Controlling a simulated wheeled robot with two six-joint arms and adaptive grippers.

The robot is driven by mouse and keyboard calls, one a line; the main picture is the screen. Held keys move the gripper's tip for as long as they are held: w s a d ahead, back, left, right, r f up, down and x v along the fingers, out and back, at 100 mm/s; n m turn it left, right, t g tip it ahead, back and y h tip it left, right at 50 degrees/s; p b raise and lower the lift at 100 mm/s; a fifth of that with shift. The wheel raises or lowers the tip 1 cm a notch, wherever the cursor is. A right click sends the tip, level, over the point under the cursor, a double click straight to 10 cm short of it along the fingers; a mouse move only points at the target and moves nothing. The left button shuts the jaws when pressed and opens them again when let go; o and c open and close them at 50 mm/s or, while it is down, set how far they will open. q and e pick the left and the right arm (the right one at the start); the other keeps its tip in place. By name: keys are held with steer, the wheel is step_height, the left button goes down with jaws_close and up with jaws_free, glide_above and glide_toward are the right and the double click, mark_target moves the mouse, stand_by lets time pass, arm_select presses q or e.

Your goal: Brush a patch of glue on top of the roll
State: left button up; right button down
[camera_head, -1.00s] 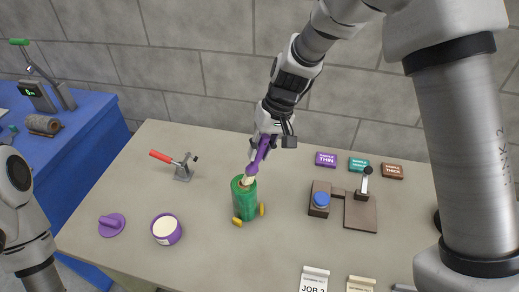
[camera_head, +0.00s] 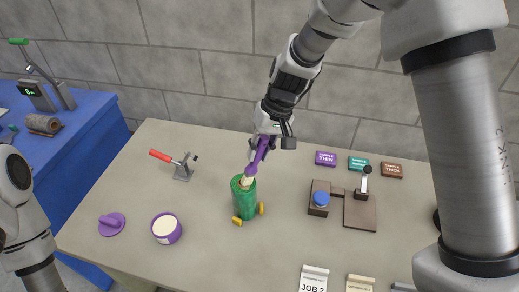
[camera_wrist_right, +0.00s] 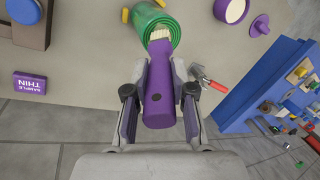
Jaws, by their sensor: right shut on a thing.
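A green roll (camera_head: 245,201) stands upright on the table between yellow feet, and it also shows in the right wrist view (camera_wrist_right: 150,20). My right gripper (camera_head: 268,140) is shut on the purple handle of a brush (camera_head: 259,157), above the roll. In the right wrist view the brush (camera_wrist_right: 159,85) points at the roll, and its pale bristles (camera_wrist_right: 160,36) are at the roll's top; whether they touch cannot be told. An open purple glue pot (camera_head: 166,229) with pale content stands left of the roll. My left gripper is out of view.
A purple lid (camera_head: 111,224) lies left of the pot. A red-handled clamp (camera_head: 177,165) stands behind it. A brown press with a blue knob (camera_head: 320,199) stands right of the roll. Sample blocks (camera_head: 359,163) lie at the back right; job cards (camera_head: 314,280) stand in front.

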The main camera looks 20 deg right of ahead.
steer(key=shift+s+a+r, duration=0.15)
steer(key=shift+s+a, duration=0.1)
steer(key=shift+s, duration=0.05)
steer(key=shift+w+d+p, duration=0.25)
steer(key=shift+w+p, duration=0.05)
steer(key=shift+p, duration=0.2)
steer(key=shift+w+d, duration=0.15)
steer(key=shift+w, duration=0.05)
steer(key=shift+f, duration=0.2)
steer(key=shift+s+a+f+b, duration=0.1)
steer(key=shift+s+a+b, duration=0.15)
steer(key=shift+s+b, duration=0.15)
steer(key=shift+s+a, duration=0.15)
